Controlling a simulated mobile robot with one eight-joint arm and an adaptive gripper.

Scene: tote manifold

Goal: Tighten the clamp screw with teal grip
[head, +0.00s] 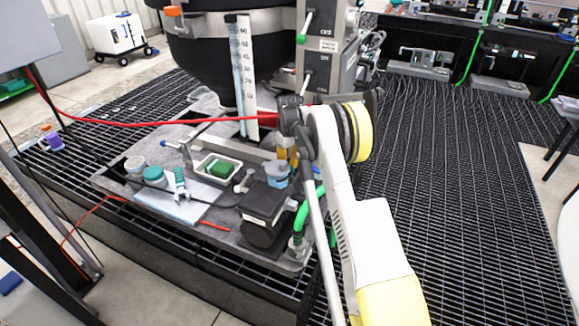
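A small teal ribbed piece (179,181) stands or lies on a pale blue sheet on the grey work board (225,228). It may be the teal grip of the clamp screw; the screw itself is too small to make out. A round teal-topped jar (154,175) is just left of it. My arm comes in from the lower right. My gripper (287,150) is at the right part of the board, beside the tall vessel and well to the right of the teal piece. Its fingers are small and partly hidden, so whether they are open or shut is unclear.
A large black vessel (205,50) with an upright scale (243,75) stands behind the board. A red hose (165,123) crosses above it. A tray with a green block (222,168), a black box (262,205) and a green hose (308,208) crowd the board. Grating (470,190) at right is clear.

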